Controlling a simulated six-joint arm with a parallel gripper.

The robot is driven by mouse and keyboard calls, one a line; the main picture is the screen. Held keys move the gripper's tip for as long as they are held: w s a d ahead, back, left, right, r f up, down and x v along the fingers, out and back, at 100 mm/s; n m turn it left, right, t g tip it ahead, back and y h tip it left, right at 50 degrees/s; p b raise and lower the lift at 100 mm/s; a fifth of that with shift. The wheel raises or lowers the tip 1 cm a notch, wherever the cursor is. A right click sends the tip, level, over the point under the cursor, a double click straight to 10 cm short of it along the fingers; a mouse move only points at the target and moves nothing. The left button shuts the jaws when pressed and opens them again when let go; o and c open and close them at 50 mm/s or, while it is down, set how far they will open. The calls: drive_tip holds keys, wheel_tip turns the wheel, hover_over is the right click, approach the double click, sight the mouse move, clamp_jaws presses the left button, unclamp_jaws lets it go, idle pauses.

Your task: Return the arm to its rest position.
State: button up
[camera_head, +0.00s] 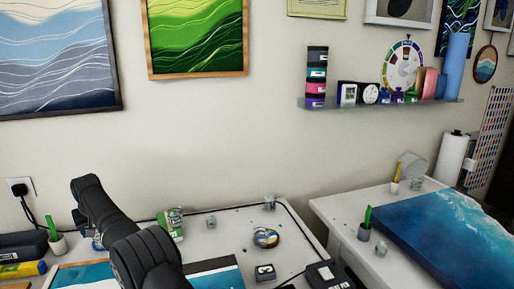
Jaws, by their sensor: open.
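Two dark, jointed links of my arm (126,232) rise from the bottom edge at the left of centre and lean up to the left, in front of the left table (218,222). My gripper and its fingertips do not show in this view. The arm hides part of the table and part of a blue wave panel (85,275) beneath it.
A loaded shelf (390,102) hangs above.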

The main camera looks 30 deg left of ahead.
drive_tip(key=x, duration=0.4)
drive_tip(key=shift+f, duration=0.25)
wheel_tip(320, 180, up, 5)
drive_tip(key=shift+f, duration=0.2)
drive_tip(key=w+d+r, duration=0.9)
drive_tip(key=d+r, duration=0.1)
drive_tip(key=r, duration=0.2)
drive_tip(key=w+d+m, duration=0.1)
drive_tip(key=w+d, duration=1.7)
drive_tip(key=w, duration=0.1)
drive_tip(key=shift+w+d+r+t, duration=0.2)
drive_tip(key=shift+w+t, duration=0.1)
drive_tip(key=shift+w, duration=0.1)
drive_tip(key=shift+f, duration=0.1)
